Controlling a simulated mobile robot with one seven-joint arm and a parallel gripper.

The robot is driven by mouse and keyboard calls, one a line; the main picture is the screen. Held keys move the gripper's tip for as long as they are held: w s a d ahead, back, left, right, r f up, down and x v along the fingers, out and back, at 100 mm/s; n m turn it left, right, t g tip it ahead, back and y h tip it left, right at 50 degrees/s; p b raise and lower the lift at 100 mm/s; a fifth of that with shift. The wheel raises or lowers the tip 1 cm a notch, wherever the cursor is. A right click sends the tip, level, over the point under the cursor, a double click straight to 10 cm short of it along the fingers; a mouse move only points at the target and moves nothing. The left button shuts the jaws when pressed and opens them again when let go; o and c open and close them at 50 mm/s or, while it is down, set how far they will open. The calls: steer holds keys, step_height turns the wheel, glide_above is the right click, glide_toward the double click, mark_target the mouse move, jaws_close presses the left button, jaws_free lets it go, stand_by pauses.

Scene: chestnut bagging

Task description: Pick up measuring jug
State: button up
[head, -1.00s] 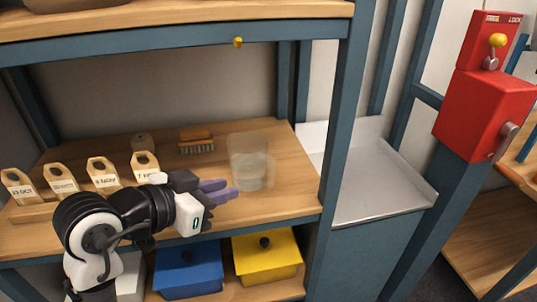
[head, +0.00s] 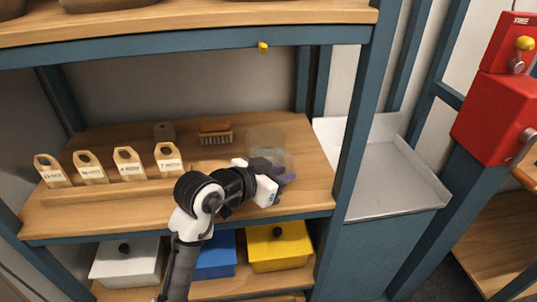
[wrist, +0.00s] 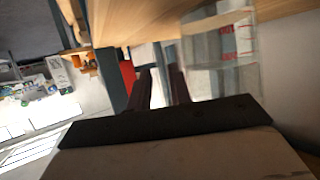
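The measuring jug (head: 266,138) is clear and stands upright on the middle wooden shelf, near its right end. My gripper (head: 288,179) is low in front of the jug, its purple fingers pointing right and covering the jug's lower part. In the wrist view the two dark fingers (wrist: 162,88) are apart with nothing visible between them. The jug shows there too, with red markings (wrist: 222,48), beside the right finger and not between the fingers. I cannot tell whether that finger touches it.
A brush (head: 216,131) lies left of the jug, and several tagged wooden blocks (head: 129,164) stand further left. A blue shelf post (head: 356,120) is close on the right. The upper shelf (head: 200,22) overhangs. Blue and yellow (head: 278,248) boxes sit below.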

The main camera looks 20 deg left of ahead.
steer(key=shift+w+d+f, duration=0.2)
steer(key=shift+w+f, duration=0.05)
steer(key=shift+w, duration=0.25)
jaws_close()
steer(key=shift+r, duration=0.15)
